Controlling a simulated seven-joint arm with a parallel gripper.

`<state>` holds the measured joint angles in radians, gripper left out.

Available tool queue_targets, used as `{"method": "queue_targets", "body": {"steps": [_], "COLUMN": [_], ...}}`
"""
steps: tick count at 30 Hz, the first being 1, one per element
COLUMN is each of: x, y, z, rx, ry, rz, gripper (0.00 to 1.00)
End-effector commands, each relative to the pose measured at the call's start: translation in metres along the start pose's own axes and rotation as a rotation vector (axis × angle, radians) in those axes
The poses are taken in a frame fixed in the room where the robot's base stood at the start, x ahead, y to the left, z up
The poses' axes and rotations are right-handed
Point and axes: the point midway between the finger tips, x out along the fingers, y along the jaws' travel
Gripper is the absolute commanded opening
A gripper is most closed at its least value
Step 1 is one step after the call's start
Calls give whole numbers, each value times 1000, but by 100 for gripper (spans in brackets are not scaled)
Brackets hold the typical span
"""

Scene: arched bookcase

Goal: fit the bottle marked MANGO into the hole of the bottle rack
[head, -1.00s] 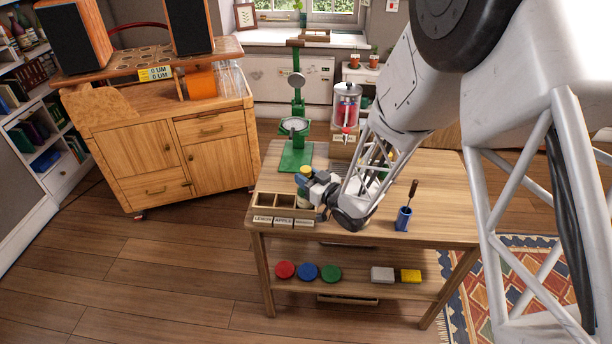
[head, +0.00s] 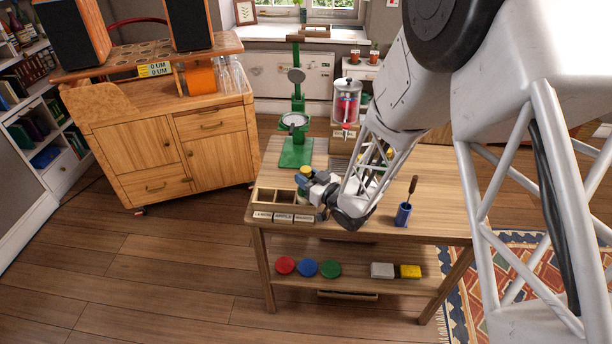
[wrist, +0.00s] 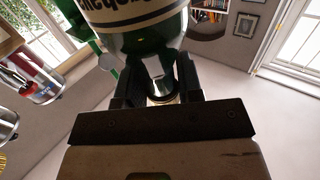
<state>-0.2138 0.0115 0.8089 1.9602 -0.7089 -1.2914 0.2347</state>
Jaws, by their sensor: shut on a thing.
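My gripper (wrist: 160,82) is shut on the narrow end of a dark green bottle (wrist: 140,40). The bottle's wide body fills the top of the wrist view, and its cream label is cut off, so I cannot read MANGO on it. In the head view my gripper (head: 308,186) is just above the back right of a wooden box with compartments (head: 279,197), marked LEMON, APPLE and a third word. A small yellow round thing (head: 306,171) shows beside the gripper. A wooden board with round holes (head: 140,55) tops the cabinet at the left; I cannot tell whether it is the bottle rack.
A green stand (head: 296,125) is behind the box, with a red-filled dispenser (head: 347,103) to its right. A blue cup with a handled tool (head: 403,213) stands at the right. The cabinet (head: 170,140) carries two dark speakers (head: 187,22). The table's right part is mostly clear.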

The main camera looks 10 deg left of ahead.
Motion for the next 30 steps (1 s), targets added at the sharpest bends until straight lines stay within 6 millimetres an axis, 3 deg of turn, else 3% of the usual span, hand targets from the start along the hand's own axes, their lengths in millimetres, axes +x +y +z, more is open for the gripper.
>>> {"method": "queue_targets", "body": {"steps": [1,2,7,20,30], "x": [0,0,0,-5,-39], "y": [0,0,0,0,0], "z": [0,0,0,1,0], "rx": [0,0,0,0,0], "ry": [1,1,0,-1,0], "rz": [0,0,0,0,1], "gripper": [0,38,63,63,63]}}
